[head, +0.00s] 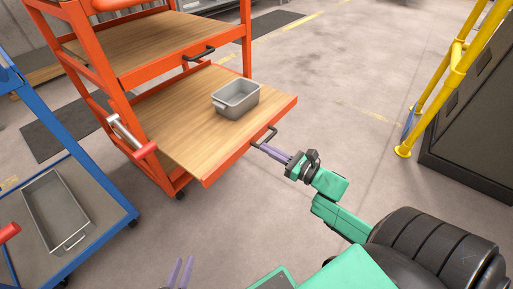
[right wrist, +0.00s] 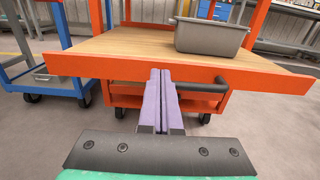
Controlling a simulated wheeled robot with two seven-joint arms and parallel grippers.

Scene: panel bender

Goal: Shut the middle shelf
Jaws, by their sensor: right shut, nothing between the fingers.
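An orange cart carries a wooden-topped middle shelf (head: 185,130), which is pulled far out toward me. It lies below a higher shelf (head: 140,45) and above a lower orange level (right wrist: 190,97). A dark handle (head: 264,137) is on its orange front edge; the handle also shows in the right wrist view (right wrist: 203,87). My right gripper (head: 265,149) is shut and empty, its fingertips at the front edge beside the handle. I cannot tell whether they touch. My left gripper (head: 181,271) is low in the head view, open and empty, away from the cart.
A grey bin (head: 236,97) stands on the pulled-out shelf near its right side. A blue cart (head: 95,185) with a grey tray (head: 55,210) stands at the left. A yellow rail (head: 440,85) and dark cabinet (head: 478,120) are at the right. Floor between is clear.

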